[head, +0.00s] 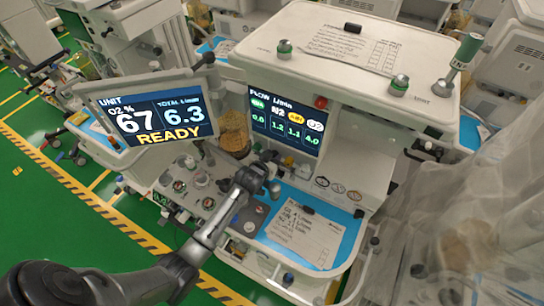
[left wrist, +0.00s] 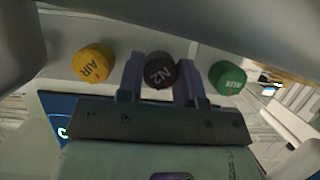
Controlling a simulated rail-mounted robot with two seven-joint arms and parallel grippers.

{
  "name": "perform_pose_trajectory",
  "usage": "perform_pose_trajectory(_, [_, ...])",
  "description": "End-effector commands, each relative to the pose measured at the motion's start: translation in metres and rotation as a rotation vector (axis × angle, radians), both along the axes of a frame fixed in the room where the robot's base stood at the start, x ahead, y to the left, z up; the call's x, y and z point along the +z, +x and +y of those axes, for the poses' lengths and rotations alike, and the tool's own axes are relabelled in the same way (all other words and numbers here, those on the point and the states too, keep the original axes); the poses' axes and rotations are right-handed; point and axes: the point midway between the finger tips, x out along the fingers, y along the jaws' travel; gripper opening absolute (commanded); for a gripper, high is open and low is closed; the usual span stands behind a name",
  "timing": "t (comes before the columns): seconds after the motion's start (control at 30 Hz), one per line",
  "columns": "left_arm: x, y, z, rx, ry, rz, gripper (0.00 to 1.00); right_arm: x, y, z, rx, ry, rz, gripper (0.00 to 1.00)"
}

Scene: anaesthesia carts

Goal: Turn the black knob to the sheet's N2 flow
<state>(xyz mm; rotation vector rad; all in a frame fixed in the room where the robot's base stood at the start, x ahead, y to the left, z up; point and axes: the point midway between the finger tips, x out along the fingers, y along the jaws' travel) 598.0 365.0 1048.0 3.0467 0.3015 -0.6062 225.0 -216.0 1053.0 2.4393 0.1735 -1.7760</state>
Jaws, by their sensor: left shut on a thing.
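The black N2 knob (left wrist: 158,78) sits between the two fingers of my left gripper (left wrist: 159,82) in the left wrist view, and the gripper is shut on it. In the head view, my left gripper (head: 266,168) is at the cart front below the flow screen and hides the knob. The flow screen (head: 287,118) seems to show 0.0, N2 1.2, 1.1 and 4.0. The sheet (head: 303,232) lies on the cart's worktop; its lines are too small to read surely. My right gripper is not in view.
A yellow AIR knob (left wrist: 94,64) and a green AUX knob (left wrist: 227,78) flank the black knob closely. A tilted monitor (head: 153,112) reads 67, 6.3 and READY. Clear plastic sheeting (head: 455,220) hangs at the right.

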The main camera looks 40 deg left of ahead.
Motion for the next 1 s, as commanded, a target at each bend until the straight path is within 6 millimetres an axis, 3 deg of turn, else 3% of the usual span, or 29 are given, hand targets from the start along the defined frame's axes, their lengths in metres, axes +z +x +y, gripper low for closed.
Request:
perform_pose_trajectory(0.43, [-0.0002, 0.0, 0.0, 0.0, 0.077, 0.017, 0.1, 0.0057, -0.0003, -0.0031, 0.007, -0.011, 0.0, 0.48])
perform_pose_trajectory(0.47, [-0.0002, 0.0, 0.0, 0.0, 0.077, 0.017, 0.36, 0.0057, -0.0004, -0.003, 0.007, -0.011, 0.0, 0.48])
perform_pose_trajectory(0.7, [-0.0002, -0.0001, 0.0, 0.0, 0.076, 0.017, 0.59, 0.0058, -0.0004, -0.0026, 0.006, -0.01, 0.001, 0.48])
perform_pose_trajectory(1.0, [0.0005, -0.0023, -0.0006, 0.0, 0.076, 0.017, 0.59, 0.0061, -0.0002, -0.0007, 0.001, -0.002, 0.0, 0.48])
